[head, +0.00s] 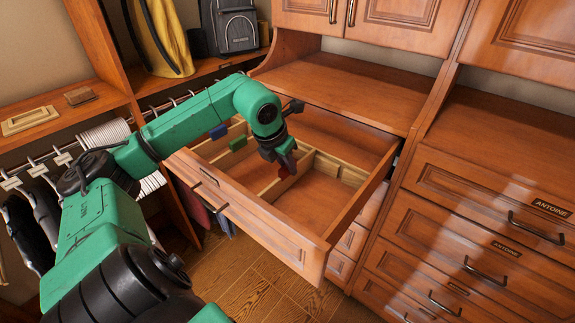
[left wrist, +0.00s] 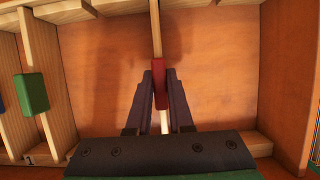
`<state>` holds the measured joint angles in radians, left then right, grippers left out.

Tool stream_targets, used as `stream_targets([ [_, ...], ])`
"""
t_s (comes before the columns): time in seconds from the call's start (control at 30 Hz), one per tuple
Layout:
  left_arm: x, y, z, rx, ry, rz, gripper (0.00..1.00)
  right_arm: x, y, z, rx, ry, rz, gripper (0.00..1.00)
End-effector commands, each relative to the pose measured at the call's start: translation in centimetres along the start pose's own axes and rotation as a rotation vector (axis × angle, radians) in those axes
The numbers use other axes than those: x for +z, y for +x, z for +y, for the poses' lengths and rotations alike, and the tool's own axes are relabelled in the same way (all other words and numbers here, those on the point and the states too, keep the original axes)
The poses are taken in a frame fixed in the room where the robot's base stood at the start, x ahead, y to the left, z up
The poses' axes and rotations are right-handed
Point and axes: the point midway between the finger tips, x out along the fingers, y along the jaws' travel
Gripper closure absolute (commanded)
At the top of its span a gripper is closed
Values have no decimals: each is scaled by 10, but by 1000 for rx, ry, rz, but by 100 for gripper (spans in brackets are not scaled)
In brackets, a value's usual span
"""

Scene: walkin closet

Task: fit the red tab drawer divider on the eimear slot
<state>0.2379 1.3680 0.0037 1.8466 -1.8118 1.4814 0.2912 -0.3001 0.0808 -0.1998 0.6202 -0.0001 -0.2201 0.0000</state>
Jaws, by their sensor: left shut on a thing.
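The red tab (head: 284,172) of a wooden drawer divider shows at my left gripper (head: 285,160) inside the open drawer (head: 245,215). In the left wrist view, the red tab (left wrist: 161,88) is between the two dark fingers of my left gripper (left wrist: 160,90), which is shut on it. The pale divider strip (left wrist: 155,30) runs from the top edge of that view down between the fingers. Whether its ends sit in slots is hidden or cut off. No label reading eimear is legible. My right gripper is not in view.
Dividers with a green tab (head: 237,143) and a blue tab (head: 218,131) stand to the left in the drawer. A notched wooden rail (head: 340,170) is to the right. Closed drawers (head: 480,220) labelled Antoine stand at the right. Hangers (head: 105,135) are at the left.

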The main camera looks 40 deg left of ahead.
Motion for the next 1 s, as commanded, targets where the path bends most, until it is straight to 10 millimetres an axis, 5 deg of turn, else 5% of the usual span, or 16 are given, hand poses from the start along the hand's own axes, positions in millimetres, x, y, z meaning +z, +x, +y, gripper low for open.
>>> stream_targets([
  [0.03,0,0,0,0,0,-1,69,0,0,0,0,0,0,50],
  [0.1,0,0,0,0,0,0,46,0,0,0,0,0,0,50],
  [0.53,0,-11,1,4,0,-2,46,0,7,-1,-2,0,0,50],
  [0.7,0,-54,1,7,1,-6,46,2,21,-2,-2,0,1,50],
  [1.0,0,-135,1,4,0,-1,46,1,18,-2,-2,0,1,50],
])
